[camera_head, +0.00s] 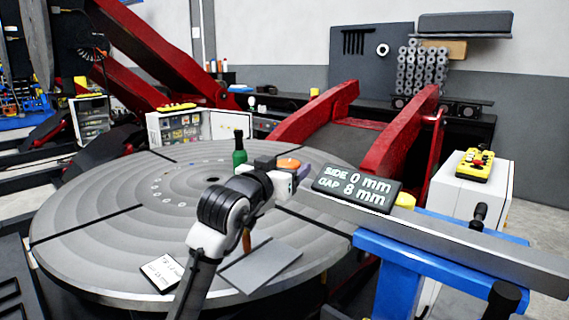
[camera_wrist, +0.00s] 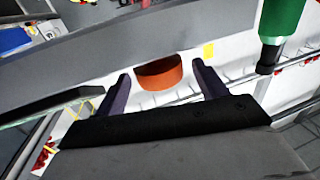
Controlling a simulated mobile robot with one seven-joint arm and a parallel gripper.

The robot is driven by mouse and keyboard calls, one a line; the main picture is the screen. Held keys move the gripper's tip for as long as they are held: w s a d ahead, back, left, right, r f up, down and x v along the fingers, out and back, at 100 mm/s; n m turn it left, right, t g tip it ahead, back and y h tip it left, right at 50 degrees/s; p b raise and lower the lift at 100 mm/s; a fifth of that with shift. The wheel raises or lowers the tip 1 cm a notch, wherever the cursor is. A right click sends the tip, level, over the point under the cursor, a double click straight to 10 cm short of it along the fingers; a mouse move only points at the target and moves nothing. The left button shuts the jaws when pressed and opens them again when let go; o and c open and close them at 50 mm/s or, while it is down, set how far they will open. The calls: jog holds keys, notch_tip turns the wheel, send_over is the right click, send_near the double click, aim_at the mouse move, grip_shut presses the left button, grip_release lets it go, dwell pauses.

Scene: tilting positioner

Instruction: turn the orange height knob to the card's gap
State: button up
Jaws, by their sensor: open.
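The orange height knob (camera_head: 288,163) shows at my gripper's end in the head view. In the wrist view the round knob (camera_wrist: 158,75) appears between the two dark fingers, with a gap on each side; I cannot tell how deep it lies between them. My gripper (camera_wrist: 160,70) is open and empty; it also shows in the head view (camera_head: 287,172).
A green cylinder with a dark tip (camera_head: 239,155) stands left of the knob and is close at the upper right in the wrist view (camera_wrist: 283,18). A grey plate (camera_head: 262,265) lies on the round table (camera_head: 95,225). A long grey beam (camera_head: 440,236) runs to the right.

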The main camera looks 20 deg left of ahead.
jog(key=c, duration=1)
jog(key=shift+o, duration=0.2)
jog(key=shift+w+d+f+n+y, duration=0.1)
jog(key=shift+d+n+y, duration=0.15)
jog(key=shift+n+y, duration=0.25)
jog(key=shift+n+y+b, duration=0.5)
jog(key=shift+n+y, duration=0.5)
jog(key=shift+y, duration=0.8)
jog(key=o, duration=1)
jog(key=shift+c, duration=0.2)
